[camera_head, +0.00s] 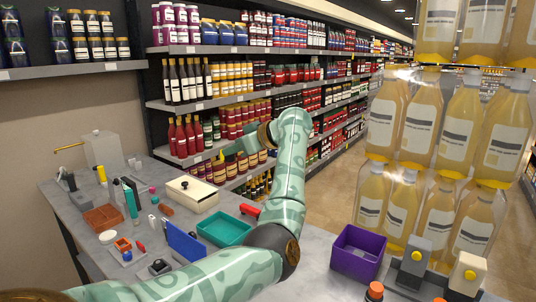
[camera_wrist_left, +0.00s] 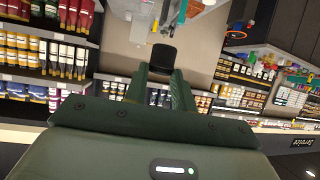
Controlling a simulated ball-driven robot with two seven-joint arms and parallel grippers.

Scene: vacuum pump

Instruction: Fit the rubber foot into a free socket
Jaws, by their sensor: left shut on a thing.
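My left gripper (camera_head: 228,152) reaches over from the right in the head view, with its fingers pointing left, beyond the back edge of the table. In the left wrist view its two green fingers (camera_wrist_left: 163,88) are shut on a short black cylinder, the rubber foot (camera_wrist_left: 163,56). The foot sticks out past the fingertips, clear of the table. In the head view I cannot make the foot out. A pale grey box with a brass spout (camera_head: 103,150) stands at the table's far left. I cannot make out any socket clearly. My right gripper is not in view.
The grey table (camera_head: 75,205) carries a cream box (camera_head: 192,194), a teal tray (camera_head: 222,229), a brown tray (camera_head: 103,217), a blue panel (camera_head: 186,243) and small tools. A purple bin (camera_head: 357,252) stands right. Stacked bottles (camera_head: 405,120) and store shelves stand behind.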

